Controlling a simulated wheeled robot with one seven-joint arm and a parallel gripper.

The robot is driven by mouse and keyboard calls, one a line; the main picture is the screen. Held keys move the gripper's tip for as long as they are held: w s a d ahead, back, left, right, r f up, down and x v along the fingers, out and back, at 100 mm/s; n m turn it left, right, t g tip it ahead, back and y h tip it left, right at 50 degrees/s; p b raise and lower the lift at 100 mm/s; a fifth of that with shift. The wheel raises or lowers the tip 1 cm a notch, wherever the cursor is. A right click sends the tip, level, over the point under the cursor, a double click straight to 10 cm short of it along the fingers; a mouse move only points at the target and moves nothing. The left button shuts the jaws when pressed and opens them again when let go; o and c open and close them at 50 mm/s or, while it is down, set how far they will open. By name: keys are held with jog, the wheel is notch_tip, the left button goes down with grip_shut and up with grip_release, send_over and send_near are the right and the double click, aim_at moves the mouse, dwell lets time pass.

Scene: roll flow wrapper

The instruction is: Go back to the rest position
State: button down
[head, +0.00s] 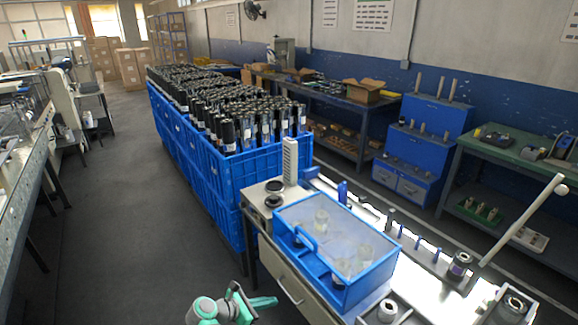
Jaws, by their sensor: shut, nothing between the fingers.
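My arm (205,310) shows at the bottom edge, grey with teal parts. My gripper (266,302) is at its end, low in the picture and pointing right, shut with nothing seen in it. It is over the floor side of the machine, left of the drawer front (290,290). Most of the arm is below the frame.
The wrapper machine has a blue-framed clear cover (335,250). Blue crates (225,185) full of black rolls stand behind it. A green table (510,150) and blue steps (425,125) stand at right. The grey floor (130,210) at left is clear.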

jog(key=s+f+m+y, duration=0.4)
jog(key=s+f+y, duration=0.1)
jog(key=s+f, duration=0.9)
jog(key=s+f+m+t+y, duration=0.1)
jog(key=s+f+m+y, duration=0.15)
jog(key=s, duration=0.45)
jog(key=s+f+m+t+y, duration=0.1)
jog(key=s+m, duration=0.2)
jog(key=s, duration=0.4)
jog(key=s+d+r+m+t+y, duration=0.25)
jog(key=s+r+m, duration=0.55)
jog(key=s+r, duration=0.45)
jog(key=s+d+r+m+t, duration=0.2)
jog(key=s+r+m, duration=0.2)
jog(key=r, duration=0.5)
jog(key=s+d+r+m+t+h, duration=0.1)
jog(key=s+d+r+m+t, duration=0.1)
jog(key=s+r, duration=0.4)
notch_tip(320, 180, up, 3)
jog(key=shift+s+d+f+m, duration=0.1)
jog(key=shift+s+d+m, duration=0.05)
jog(key=shift+d+m, duration=0.65)
jog(key=shift+a, duration=0.1)
